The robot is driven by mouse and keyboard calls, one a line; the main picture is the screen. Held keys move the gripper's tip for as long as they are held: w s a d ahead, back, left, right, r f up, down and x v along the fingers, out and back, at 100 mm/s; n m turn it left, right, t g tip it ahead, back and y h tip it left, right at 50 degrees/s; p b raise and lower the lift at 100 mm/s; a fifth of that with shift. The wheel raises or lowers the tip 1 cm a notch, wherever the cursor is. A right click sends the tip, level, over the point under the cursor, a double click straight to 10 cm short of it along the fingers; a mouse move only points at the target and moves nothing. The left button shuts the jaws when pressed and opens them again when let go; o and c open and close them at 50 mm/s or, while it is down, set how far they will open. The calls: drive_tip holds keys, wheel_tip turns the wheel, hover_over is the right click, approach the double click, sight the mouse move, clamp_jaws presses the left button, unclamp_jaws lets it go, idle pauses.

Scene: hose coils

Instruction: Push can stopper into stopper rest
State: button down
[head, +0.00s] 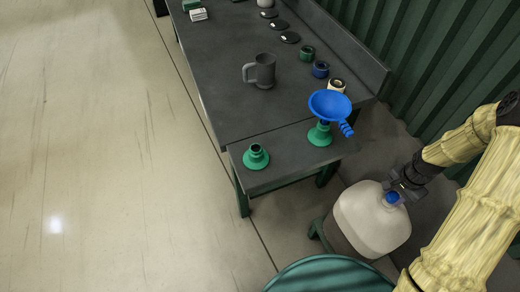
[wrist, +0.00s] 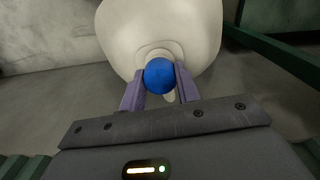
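The can stopper (head: 392,197) is a round blue knob at the top of a pale, rounded can (head: 370,222). It also shows in the wrist view (wrist: 159,76), in front of the can's pale neck (wrist: 160,50). My gripper (wrist: 159,82) has one finger on each side of the knob, and both seem to touch it. Whether the stopper sits fully in the neck is hidden. A green, flared holder with a dark open top (head: 256,157), which looks like the stopper rest, stands empty on the low bench's left part.
A blue funnel (head: 329,104) sits in a second green holder (head: 320,135) on the low bench (head: 285,172). A grey mug (head: 262,71) and several small round pieces stand on the dark table. A teal round surface (head: 330,277) is at the bottom. Open floor lies left.

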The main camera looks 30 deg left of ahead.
drive_tip(key=c, duration=1.8)
unclamp_jaws()
drive_tip(key=shift+c, duration=1.4)
drive_tip(key=shift+r+p, duration=0.35)
drive_tip(key=shift+r, duration=0.1)
drive_tip(key=shift+r+p, duration=0.75)
drive_tip(key=shift+r, duration=0.15)
drive_tip(key=shift+r+p, duration=2.6)
drive_tip(key=shift+r, duration=0.6)
drive_tip(key=shift+f, duration=0.1)
